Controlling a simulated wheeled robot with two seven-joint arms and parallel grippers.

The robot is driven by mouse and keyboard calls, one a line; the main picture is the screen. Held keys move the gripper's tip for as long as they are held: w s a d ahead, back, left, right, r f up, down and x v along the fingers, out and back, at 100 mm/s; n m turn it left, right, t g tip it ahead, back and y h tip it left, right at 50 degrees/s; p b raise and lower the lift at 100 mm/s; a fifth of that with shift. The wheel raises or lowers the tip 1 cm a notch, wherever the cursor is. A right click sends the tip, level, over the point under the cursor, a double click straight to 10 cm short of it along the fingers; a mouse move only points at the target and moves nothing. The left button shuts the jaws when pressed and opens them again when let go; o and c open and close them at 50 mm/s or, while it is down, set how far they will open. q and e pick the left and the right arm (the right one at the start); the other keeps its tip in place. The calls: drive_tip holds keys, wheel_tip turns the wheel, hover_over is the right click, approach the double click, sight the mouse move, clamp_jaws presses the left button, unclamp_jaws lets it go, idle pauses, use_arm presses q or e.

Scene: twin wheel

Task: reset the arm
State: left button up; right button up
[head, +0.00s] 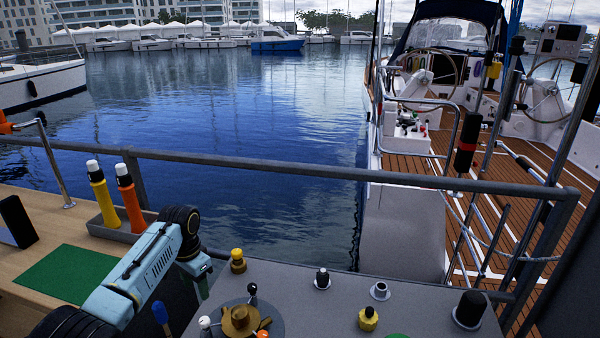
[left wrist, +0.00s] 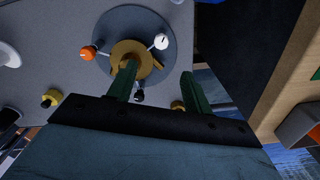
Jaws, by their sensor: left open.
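My left arm comes in from the left in the head view and bends down at the near edge of a grey console (head: 300,290). My left gripper (left wrist: 158,88) shows in the left wrist view with two green fingers apart and nothing between them. One finger overlaps the brass hub (left wrist: 128,50) of a dark round disc (left wrist: 165,30); I cannot tell whether they touch. The disc carries levers with an orange knob (left wrist: 88,53), a white knob (left wrist: 161,41) and a black knob. In the head view, the brass hub (head: 240,320) sits by the bottom edge. My right gripper is not in view.
Yellow knobs (head: 238,261) (head: 368,318) and black knobs (head: 322,279) (head: 470,308) stand on the console. A grey tray (head: 105,229) holds yellow and orange bottles on the wooden counter. A green mat (head: 68,272) lies nearer. A metal railing (head: 330,172) crosses behind the console, with water and a boat beyond.

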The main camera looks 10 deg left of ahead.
use_arm(q)
drive_tip(key=s+d+f+t, duration=0.1)
drive_tip(key=s+d+f, duration=0.35)
drive_tip(key=s, duration=0.35)
drive_tip(key=s+d+f, duration=0.4)
drive_tip(key=s+d, duration=0.2)
drive_tip(key=s, duration=0.2)
drive_tip(key=s+d+r+n+t, duration=0.15)
drive_tip(key=s+r, duration=0.25)
drive_tip(key=s, duration=0.5)
drive_tip(key=s+r+n+t, duration=0.1)
drive_tip(key=s+r+n, duration=0.15)
drive_tip(key=s, duration=0.65)
wheel_tip(320, 180, down, 25)
drive_tip(key=s+m+g, duration=0.1)
drive_tip(key=s, duration=0.2)
drive_tip(key=s+a+f+g, duration=0.1)
drive_tip(key=s+a+f, duration=0.1)
drive_tip(key=s+f, duration=1.2)
drive_tip(key=shift+s+a, duration=0.4)
drive_tip(key=shift+s, duration=0.45)
